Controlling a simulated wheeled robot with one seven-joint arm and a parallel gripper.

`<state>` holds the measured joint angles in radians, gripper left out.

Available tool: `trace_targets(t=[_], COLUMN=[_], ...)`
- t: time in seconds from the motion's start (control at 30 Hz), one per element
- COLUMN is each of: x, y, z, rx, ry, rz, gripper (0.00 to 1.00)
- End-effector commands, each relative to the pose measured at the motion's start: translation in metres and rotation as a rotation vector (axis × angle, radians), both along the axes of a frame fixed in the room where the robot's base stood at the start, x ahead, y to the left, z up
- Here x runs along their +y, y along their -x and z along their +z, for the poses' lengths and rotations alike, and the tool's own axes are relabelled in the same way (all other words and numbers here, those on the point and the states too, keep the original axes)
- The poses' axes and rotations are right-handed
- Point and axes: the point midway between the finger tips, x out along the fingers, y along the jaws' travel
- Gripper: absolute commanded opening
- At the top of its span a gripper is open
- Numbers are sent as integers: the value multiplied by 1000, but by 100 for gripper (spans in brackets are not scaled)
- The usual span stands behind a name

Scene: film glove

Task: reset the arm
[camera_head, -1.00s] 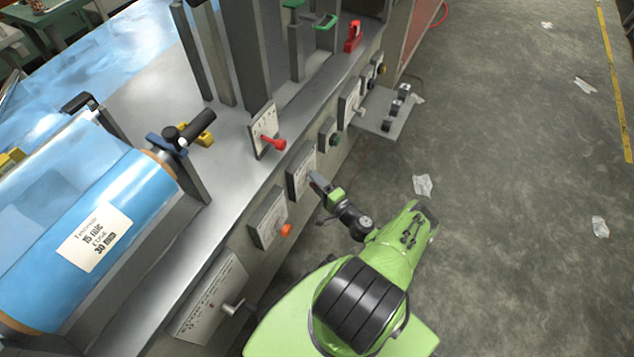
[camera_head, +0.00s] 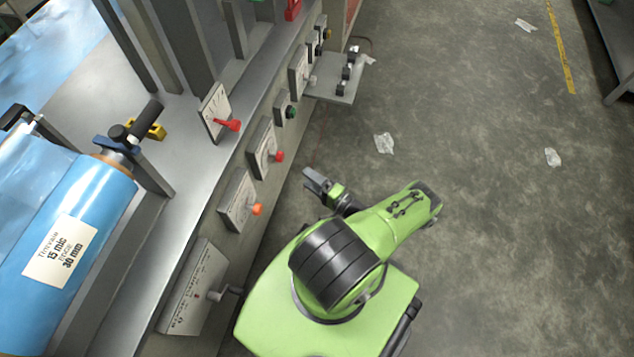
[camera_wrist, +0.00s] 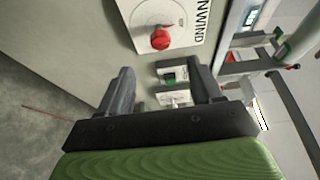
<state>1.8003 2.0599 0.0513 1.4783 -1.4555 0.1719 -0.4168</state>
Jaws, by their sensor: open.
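My green arm is folded beside the machine in the head view. My gripper (camera_head: 315,180) is held in the air just off the machine's front panel, apart from the knobs. In the wrist view my gripper (camera_wrist: 160,90) shows two dark fingers spread apart with nothing between them. A dial plate with a red knob (camera_wrist: 160,38) and part of the word "UNWIND" lies beyond the fingertips. A green button (camera_wrist: 169,80) on a small box shows between the fingers.
The machine's front panel carries dials with a red knob (camera_head: 278,156) and an orange knob (camera_head: 257,209), plus a crank (camera_head: 236,291). A low shelf (camera_head: 328,94) juts out ahead. The floor (camera_head: 480,220) to the right is open, with scraps of film (camera_head: 384,143).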

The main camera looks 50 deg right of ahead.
Motion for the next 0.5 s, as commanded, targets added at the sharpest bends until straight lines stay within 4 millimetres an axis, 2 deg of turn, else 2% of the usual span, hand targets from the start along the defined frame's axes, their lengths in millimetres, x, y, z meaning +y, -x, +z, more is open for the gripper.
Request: trace_targets(t=[0.03, 0.17, 0.5], x=[0, 1, 2], y=[10, 24, 26], z=[0, 0, 0], rx=[1, 0, 0], ry=[0, 0, 0], rz=[-4, 0, 1], gripper=[65, 65, 65])
